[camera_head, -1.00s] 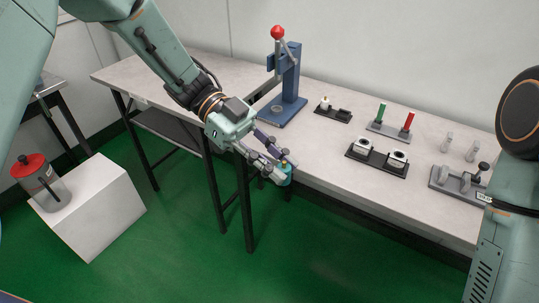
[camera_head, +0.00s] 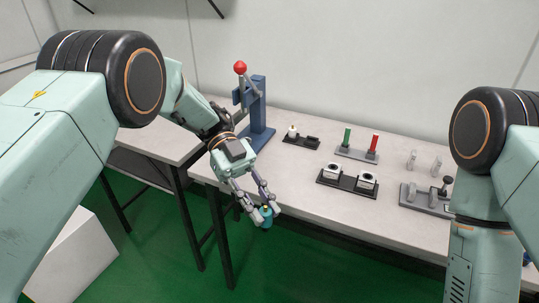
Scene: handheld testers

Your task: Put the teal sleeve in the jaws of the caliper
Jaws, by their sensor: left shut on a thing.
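The teal sleeve (camera_head: 266,218) is a small cylinder between the fingertips of my left gripper (camera_head: 263,211). The gripper is shut on it and points down toward the viewer. The fingers cover part of the sleeve, which shows in front of the table's front edge, over the green floor. At the right of the table is a grey fixture (camera_head: 422,200) with upright jaw-like pieces and a black knob. It looks like the caliper, but it is too small to be sure. My right gripper is not in view; only its arm shows at the right.
On the table (camera_head: 300,213) stand a blue press (camera_head: 257,112) with a red ball, a small black holder (camera_head: 300,138), a stand with green and red pins (camera_head: 357,154), a black tray with two white blocks (camera_head: 348,182) and two clear pieces (camera_head: 424,162). A white box (camera_head: 75,255) stands lower left.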

